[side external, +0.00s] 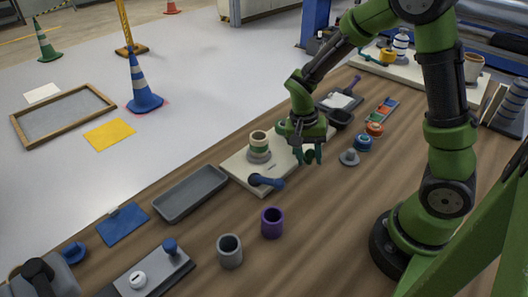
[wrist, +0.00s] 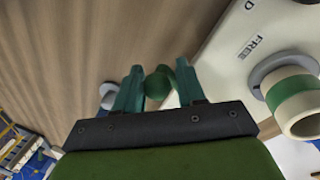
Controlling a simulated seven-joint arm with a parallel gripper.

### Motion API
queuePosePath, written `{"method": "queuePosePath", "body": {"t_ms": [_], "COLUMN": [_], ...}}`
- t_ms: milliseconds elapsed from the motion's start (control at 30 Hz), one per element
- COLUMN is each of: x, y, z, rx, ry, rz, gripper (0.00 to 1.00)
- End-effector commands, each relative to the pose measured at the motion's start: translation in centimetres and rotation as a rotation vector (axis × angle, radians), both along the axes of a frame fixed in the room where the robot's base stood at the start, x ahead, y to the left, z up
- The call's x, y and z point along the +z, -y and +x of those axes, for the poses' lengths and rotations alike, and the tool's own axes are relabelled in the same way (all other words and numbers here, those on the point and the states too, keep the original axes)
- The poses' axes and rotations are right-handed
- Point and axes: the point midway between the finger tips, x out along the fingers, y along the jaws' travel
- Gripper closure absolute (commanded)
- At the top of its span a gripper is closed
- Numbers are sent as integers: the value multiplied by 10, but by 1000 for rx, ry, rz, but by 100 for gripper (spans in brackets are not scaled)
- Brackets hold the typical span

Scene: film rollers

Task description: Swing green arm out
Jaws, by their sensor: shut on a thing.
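My gripper (side external: 308,158) is low over the right edge of a cream board (side external: 236,172). In the wrist view, its two teal fingers (wrist: 158,88) stand on either side of a rounded green knob (wrist: 158,80), shut on it. The knob appears to be the end of the green arm; the rest of that arm is hidden by my gripper. A cream roller with a green band (side external: 259,146) stands upright on a grey disc on the board, left of my gripper. It also shows at the right in the wrist view (wrist: 296,100). A blue arm (side external: 266,182) lies at the board's front corner.
A grey puck (side external: 349,157), blue roll (side external: 363,143) and orange roll (side external: 375,129) stand to the right. A purple cup (side external: 272,222) and grey cup (side external: 230,251) stand in front. A grey tray (side external: 190,192) is left. Bare wood lies right of the purple cup.

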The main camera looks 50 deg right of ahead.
Motion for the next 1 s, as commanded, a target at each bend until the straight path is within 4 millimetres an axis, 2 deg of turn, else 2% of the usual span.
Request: {"method": "queuePosePath", "body": {"t_ms": [367, 400, 467, 800, 867, 1000], "x": [2, 2, 2, 3, 8, 30], "y": [4, 4, 4, 1, 1, -2], "z": [-1, -1, -1, 0, 1, 5], "rx": [-21, -21, -19, -9, -8, -8], "ry": [-1, -1, -1, -1, 0, 6], "rz": [-6, -6, -5, -2, -2, -2], "gripper": [100, 55, 46, 45, 45, 45]}}
